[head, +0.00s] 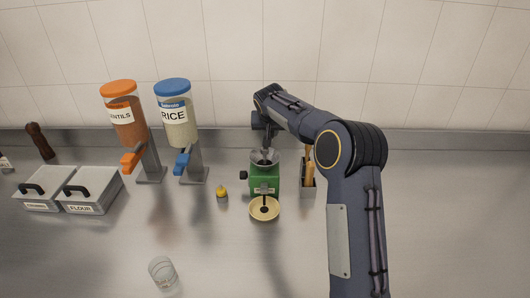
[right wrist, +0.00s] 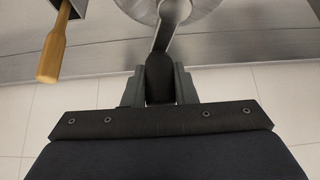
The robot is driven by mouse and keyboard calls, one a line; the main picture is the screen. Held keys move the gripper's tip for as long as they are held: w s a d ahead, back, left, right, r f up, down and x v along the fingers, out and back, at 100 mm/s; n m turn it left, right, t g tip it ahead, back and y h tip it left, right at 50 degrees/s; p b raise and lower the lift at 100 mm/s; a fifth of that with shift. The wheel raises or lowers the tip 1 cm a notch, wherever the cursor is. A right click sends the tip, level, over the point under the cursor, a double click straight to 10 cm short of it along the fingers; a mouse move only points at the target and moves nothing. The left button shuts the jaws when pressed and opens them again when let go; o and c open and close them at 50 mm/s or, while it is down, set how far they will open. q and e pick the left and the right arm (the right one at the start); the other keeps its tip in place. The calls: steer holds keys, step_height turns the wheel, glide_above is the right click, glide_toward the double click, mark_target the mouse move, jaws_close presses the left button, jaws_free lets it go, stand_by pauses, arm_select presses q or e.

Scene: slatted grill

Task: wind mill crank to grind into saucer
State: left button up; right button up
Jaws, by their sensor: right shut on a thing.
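The green mill (head: 265,181) stands on the steel counter with a metal hopper on top. A cream saucer (head: 264,208) sits at its front under the spout, with a dark patch in its middle. My right gripper (head: 264,128) is above and behind the hopper. In the right wrist view the right gripper (right wrist: 160,85) is shut on the dark knob of the crank (right wrist: 159,78), whose metal arm (right wrist: 164,38) runs to the hopper (right wrist: 178,8). My left gripper is not in view.
A holder with a wooden-handled tool (head: 308,174) stands right of the mill, close to my right arm. A small yellow-topped bottle (head: 222,193) is at its left. Lentil (head: 124,120) and rice (head: 177,120) dispensers, lidded bins (head: 92,190) and a glass (head: 162,271) stand farther left. The front counter is mostly clear.

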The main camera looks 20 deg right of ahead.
steer(key=shift+s+a+f, duration=0.1)
steer(key=shift+a+f, duration=0.15)
steer(key=shift+f, duration=0.1)
steer(key=shift+s+d+b, duration=0.15)
steer(key=shift+s+b, duration=0.05)
steer(key=shift+b, duration=0.15)
steer(key=shift+s+d, duration=0.1)
steer(key=shift+s, duration=0.05)
steer(key=shift+s+r, duration=0.1)
steer(key=shift+s+d+b, duration=0.15)
steer(key=shift+s+b, duration=0.2)
steer(key=shift+b, duration=0.2)
jaws_close()
jaws_free()
steer(key=shift+s+d, duration=0.1)
steer(key=shift+s, duration=0.05)
